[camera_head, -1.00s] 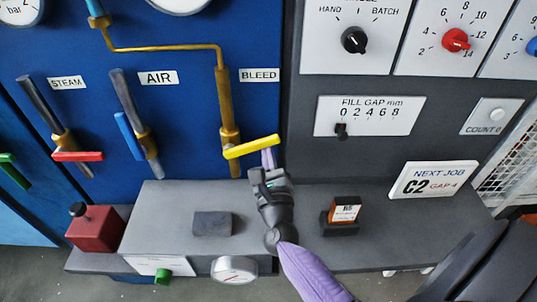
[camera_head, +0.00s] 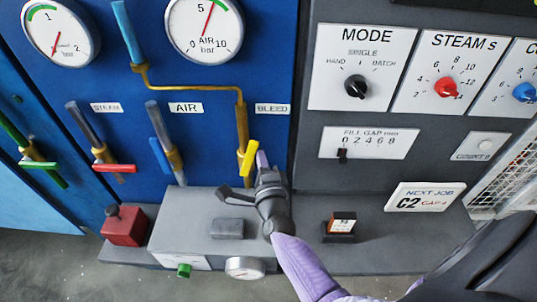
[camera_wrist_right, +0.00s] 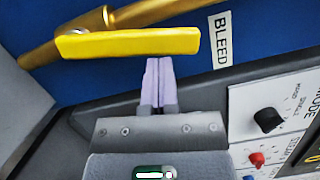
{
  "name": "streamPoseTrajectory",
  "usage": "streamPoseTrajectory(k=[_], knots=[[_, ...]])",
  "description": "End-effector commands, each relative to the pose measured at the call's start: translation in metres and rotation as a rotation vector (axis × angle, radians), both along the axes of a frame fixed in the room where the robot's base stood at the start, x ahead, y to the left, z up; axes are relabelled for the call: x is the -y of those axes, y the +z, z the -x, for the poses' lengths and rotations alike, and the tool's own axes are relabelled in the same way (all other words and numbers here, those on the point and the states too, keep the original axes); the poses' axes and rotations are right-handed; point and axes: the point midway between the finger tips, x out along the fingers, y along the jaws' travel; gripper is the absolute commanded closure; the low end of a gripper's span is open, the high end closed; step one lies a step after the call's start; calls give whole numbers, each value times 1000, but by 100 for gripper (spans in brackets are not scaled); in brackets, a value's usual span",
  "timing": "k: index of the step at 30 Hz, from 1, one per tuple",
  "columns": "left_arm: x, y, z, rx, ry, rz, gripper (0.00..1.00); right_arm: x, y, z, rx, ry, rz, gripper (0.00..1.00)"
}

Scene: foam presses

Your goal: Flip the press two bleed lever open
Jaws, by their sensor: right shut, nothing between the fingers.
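The yellow bleed lever (camera_head: 248,158) sits on the brass bleed pipe (camera_head: 241,118), just below the BLEED label (camera_head: 272,109). In the head view the lever lies steeply, nearly in line with the pipe. In the right wrist view the lever (camera_wrist_right: 128,43) shows as a long yellow bar close in front of the pipe (camera_wrist_right: 60,45). My right gripper (camera_head: 262,160) is shut and empty, its lilac fingertips just right of the lever. In the right wrist view the fingertips (camera_wrist_right: 158,62) are at the lever's lower edge; contact is unclear. My left gripper is not in view.
The red-handled steam valve (camera_head: 115,168) and blue-handled air valve (camera_head: 160,154) stand to the left. The mode panel (camera_head: 362,68) is at the right.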

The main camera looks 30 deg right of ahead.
Motion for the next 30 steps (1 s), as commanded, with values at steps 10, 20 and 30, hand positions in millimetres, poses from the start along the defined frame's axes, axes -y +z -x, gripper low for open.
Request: streamPoseTrajectory(k=[10, 20, 30], knots=[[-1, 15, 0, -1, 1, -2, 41, -10, 8, -6, -57, 2, 91, 100], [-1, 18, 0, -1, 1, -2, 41, -12, 8, -7, -55, 1, 90, 100], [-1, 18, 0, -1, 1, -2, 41, -12, 8, -7, -55, 1, 89, 100]])
